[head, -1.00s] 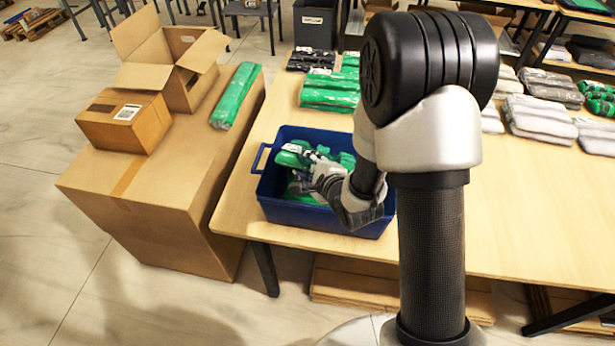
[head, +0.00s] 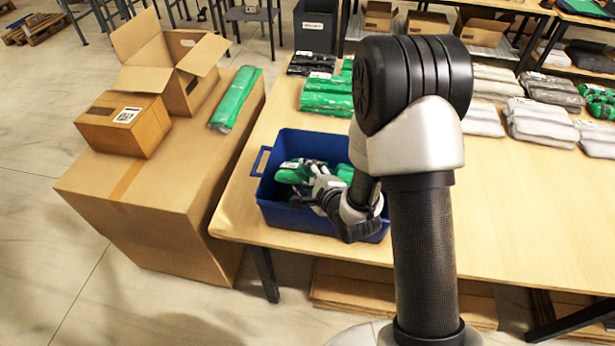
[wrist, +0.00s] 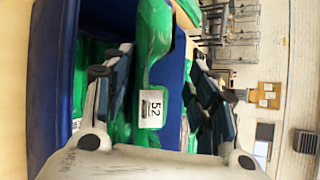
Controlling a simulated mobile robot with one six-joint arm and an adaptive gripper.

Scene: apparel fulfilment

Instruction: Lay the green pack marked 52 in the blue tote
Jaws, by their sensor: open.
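The green pack marked 52 (wrist: 153,45) lies between the two fingers of my gripper (wrist: 160,72) in the wrist view, its white label facing the camera. My gripper is open, with a finger on each side of the pack. In the head view my gripper (head: 308,172) reaches down into the blue tote (head: 290,218), and a green pack (head: 290,174) shows beside its fingers. The tote stands at the table's front left. Other green packs lie in the tote, partly hidden by my gripper and arm. The pack's underside is hidden, so I cannot tell what it rests on.
Another green pack (head: 236,98) lies on the large cardboard box (head: 150,205) left of the table. Green packs (head: 326,98) lie behind the tote. Grey packs (head: 540,122) line the table's back right. The table (head: 530,210) is clear at front right.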

